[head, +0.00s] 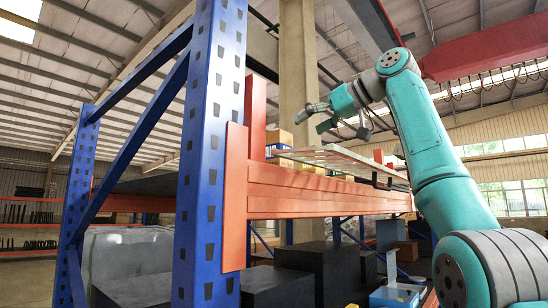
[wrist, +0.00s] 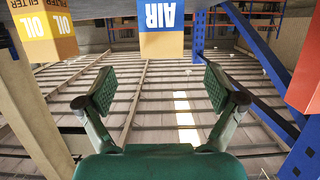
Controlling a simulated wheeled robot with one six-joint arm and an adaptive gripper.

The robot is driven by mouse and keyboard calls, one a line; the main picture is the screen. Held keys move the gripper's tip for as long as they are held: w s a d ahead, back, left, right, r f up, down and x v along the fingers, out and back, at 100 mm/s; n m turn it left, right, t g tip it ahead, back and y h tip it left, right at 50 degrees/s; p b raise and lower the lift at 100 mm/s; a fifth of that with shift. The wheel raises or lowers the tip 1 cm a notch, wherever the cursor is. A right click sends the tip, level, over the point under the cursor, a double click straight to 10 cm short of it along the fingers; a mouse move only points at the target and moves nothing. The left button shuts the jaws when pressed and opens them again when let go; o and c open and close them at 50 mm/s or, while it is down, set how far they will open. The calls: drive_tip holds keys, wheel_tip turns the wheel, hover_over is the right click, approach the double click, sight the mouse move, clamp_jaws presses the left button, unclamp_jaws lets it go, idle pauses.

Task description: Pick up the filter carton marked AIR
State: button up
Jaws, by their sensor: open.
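The filter carton marked AIR (wrist: 162,42) is brown with a blue and white label. It shows upside down at the top middle of the wrist view, cut off by the frame edge. My gripper (wrist: 158,88) is open and empty, with its two green ridged pads wide apart. The carton lies beyond the fingertips, centred between them and not touching. In the head view my gripper (head: 342,127) is raised above the orange rack beam, near small cartons (head: 279,137); I cannot tell there which one is AIR.
Yellow-labelled OIL cartons (wrist: 50,35) stand at the left in the wrist view. A blue rack upright (head: 210,150) and an orange beam (head: 310,193) bound the shelf. Dark boxes (head: 318,268) stand below.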

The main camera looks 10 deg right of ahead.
sight(283, 134)
drive_tip(key=x, duration=0.3)
drive_tip(key=shift+w+a, duration=0.1)
drive_tip(key=shift+r+x, duration=0.2)
drive_tip(key=shift+x, duration=1.1)
drive_tip(key=shift+r+x, duration=0.25)
drive_tip(key=shift+x, duration=1.05)
drive_tip(key=shift+a, duration=0.2)
drive_tip(key=c, duration=1.7)
clamp_jaws()
drive_tip(key=shift+r, duration=0.15)
